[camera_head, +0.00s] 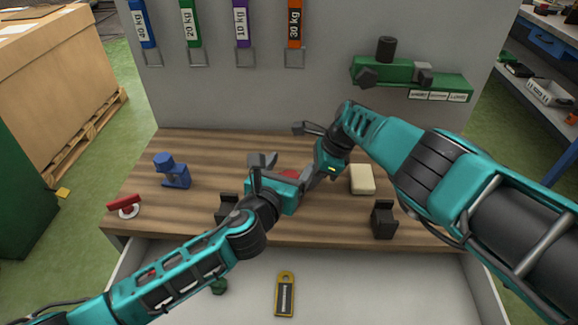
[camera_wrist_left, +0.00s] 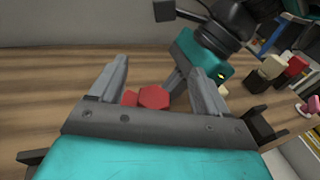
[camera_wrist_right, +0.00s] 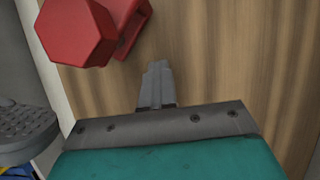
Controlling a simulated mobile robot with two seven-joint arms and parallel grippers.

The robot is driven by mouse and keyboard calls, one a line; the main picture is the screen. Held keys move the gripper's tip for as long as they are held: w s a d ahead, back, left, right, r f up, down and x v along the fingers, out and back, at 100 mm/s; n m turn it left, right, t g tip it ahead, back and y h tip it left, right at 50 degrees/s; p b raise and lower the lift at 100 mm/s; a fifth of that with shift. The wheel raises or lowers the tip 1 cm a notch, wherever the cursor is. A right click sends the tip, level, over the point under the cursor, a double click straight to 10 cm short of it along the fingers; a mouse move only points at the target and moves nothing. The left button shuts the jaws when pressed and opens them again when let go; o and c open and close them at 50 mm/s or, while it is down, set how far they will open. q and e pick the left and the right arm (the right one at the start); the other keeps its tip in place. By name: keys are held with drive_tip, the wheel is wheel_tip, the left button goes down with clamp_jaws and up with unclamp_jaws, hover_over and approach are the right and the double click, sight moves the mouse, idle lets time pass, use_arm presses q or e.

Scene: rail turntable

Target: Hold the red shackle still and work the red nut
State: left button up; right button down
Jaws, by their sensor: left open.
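The red shackle (camera_wrist_left: 130,98) and its six-sided red nut (camera_wrist_left: 153,97) show between the spread fingers of my left gripper (camera_wrist_left: 158,85), apart from both fingers. In the head view a red patch of them (camera_head: 290,174) shows, mostly hidden by my left gripper (camera_head: 285,168), which is open. In the right wrist view the nut (camera_wrist_right: 72,32) and part of the shackle (camera_wrist_right: 128,22) are large at the upper left. My right gripper (camera_wrist_right: 156,72) has its fingers together with nothing between them, to the right of the nut. It also shows in the head view (camera_head: 314,177).
A cream block (camera_head: 362,179) lies right of my grippers. Dark blocks (camera_head: 383,220) stand near the front edge. A blue fixture (camera_head: 174,172) and a red handle (camera_head: 125,203) are at the left. An open drawer below holds a yellow tag (camera_head: 285,293).

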idle(0.3)
use_arm(q)
drive_tip(key=shift+a+f, duration=0.1)
drive_tip(key=shift+f, duration=1.85)
drive_tip(key=shift+c, duration=0.3)
drive_tip(key=c, duration=1.2)
drive_tip(key=n+y, duration=0.2)
drive_tip(key=y, duration=0.1)
drive_tip(key=n+y, duration=0.1)
drive_tip(key=y, duration=0.1)
drive_tip(key=shift+d+n+t, duration=0.3)
drive_tip(key=shift+d+t, duration=0.05)
drive_tip(key=shift+t, duration=0.05)
drive_tip(key=shift+n+y, duration=1.2)
drive_tip(key=shift+y, duration=0.5)
